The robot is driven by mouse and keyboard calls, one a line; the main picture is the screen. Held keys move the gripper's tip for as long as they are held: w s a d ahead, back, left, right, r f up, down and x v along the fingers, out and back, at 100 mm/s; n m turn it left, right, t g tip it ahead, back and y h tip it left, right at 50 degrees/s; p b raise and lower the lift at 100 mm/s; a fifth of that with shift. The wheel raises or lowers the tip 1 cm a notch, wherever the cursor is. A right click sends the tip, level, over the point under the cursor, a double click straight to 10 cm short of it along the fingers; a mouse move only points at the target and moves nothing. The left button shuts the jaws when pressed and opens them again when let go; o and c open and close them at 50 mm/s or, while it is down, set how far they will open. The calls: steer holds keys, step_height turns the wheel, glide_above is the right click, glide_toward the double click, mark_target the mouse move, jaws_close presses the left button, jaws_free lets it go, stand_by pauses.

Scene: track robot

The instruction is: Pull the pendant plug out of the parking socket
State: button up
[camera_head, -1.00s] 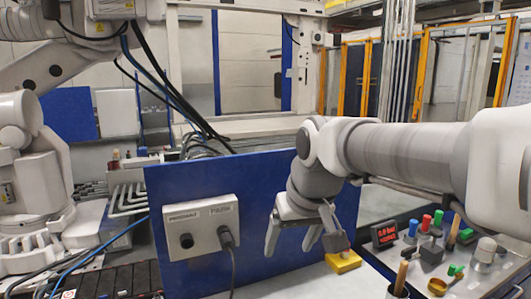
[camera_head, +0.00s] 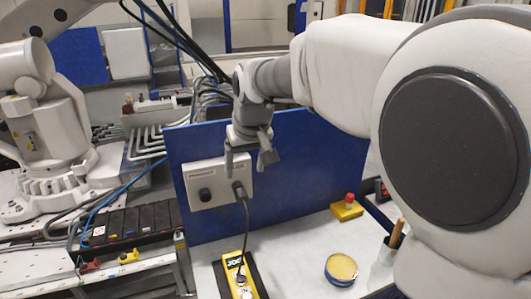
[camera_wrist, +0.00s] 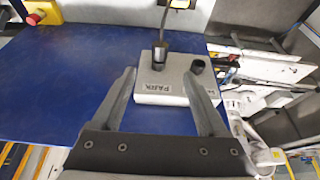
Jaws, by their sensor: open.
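The parking socket box (camera_head: 208,197) is a pale grey box on the blue panel (camera_head: 300,170); PARK is readable on it in the wrist view (camera_wrist: 150,96). The black pendant plug (camera_head: 239,189) sits in its right socket, with a cable hanging down. In the wrist view the plug (camera_wrist: 159,60) stands in the box beyond my fingertips, between their lines. My gripper (camera_head: 247,165) is open and empty, just above and in front of the plug. Its two fingers (camera_wrist: 162,92) are spread wide in the wrist view, and I see no contact with the plug.
A second black socket (camera_head: 205,195) is left of the plug. The yellow pendant (camera_head: 240,275) lies on the bench below, at the cable's end. A yellow box with a red button (camera_head: 347,207) and a round tin (camera_head: 341,269) stand to the right. A white robot (camera_head: 45,150) is at left.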

mark_target(242, 193)
steer(key=x, duration=1.2)
steer(key=shift+f, duration=0.1)
steer(key=shift+c, duration=0.3)
jaws_close()
